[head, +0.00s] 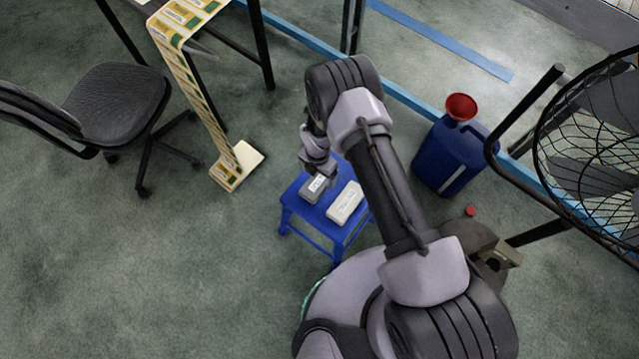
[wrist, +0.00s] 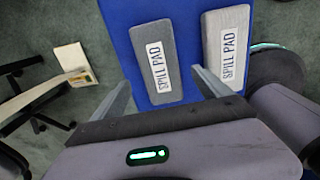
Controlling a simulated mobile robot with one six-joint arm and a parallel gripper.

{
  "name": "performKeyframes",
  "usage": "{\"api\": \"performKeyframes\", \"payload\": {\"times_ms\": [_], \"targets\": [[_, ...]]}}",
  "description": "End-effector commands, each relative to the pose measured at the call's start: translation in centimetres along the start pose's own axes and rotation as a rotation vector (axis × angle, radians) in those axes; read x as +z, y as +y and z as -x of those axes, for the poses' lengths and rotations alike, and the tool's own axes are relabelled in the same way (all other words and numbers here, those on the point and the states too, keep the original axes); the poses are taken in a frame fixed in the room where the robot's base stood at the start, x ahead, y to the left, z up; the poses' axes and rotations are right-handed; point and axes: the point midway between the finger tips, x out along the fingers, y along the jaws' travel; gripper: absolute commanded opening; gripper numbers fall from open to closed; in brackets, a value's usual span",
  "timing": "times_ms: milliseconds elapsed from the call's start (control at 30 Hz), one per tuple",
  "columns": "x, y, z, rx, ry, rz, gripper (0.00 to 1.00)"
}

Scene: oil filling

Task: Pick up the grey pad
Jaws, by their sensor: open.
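The dark grey pad (head: 313,189), labelled SPILL PAD, lies flat on a small blue stool (head: 331,228). In the wrist view the grey pad (wrist: 149,44) lies ahead of my gripper (wrist: 162,80), between the lines of its two fingers. My gripper is open and empty, and in the head view my gripper (head: 322,176) is over the stool close to the grey pad. Whether the fingers are level with the pad I cannot tell. A lighter, whitish pad (head: 345,203) lies beside it on the right; the wrist view shows this pad (wrist: 226,50) near the right finger.
A blue canister (head: 446,160) with a red funnel (head: 461,107) stands right of the stool. A wire-caged fan (head: 590,140) is at the far right. A black chair (head: 115,103) and a hanging label strip (head: 195,90) are left. Floor is free at lower left.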

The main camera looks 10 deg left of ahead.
Motion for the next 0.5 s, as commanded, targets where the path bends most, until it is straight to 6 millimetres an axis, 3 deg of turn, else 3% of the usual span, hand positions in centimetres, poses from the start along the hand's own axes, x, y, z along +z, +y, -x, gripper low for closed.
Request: {"api": "performKeyframes", "payload": {"times_ms": [167,367,500], "targets": [[0.1,0.0,-1.8,0.0,0.0,-0.002,0.87],[0.3,-0.2,-5.8,-0.001,0.001,-0.002,0.87],[0.3,-0.1,-6.0,0.001,0.0,-0.002,0.87]]}}
